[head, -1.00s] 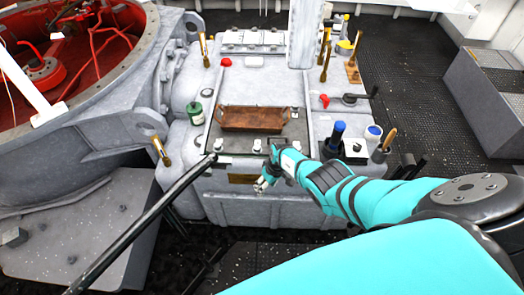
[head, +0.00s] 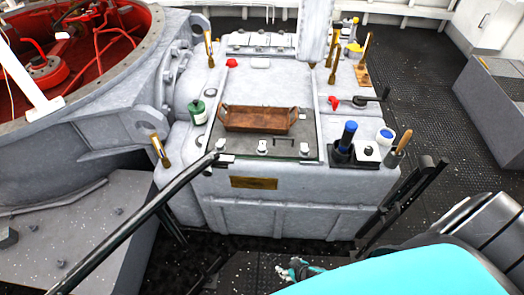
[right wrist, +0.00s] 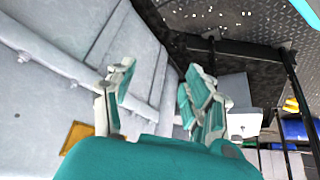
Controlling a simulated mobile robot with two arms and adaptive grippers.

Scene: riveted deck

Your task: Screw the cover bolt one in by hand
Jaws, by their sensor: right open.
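The grey machine casing (head: 300,190) carries a dark cover plate (head: 242,147). Several small light fastenings sit along its front edge: a left one (head: 221,145), a middle one (head: 262,147) and a right one (head: 304,149). I cannot tell which is cover bolt one. My right gripper (head: 298,268) is low in front of the casing, well below the cover and partly hidden by my arm. In the right wrist view its fingers (right wrist: 155,95) are apart with nothing between them. My left gripper is not in view.
A brown wooden tray (head: 256,130) stands on the cover. A green bottle (head: 198,111) is left of it. Blue-topped items (head: 348,130) and a brush pot (head: 395,158) stand at the right corner. A black rail (head: 130,225) crosses at left, another (head: 405,205) at right.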

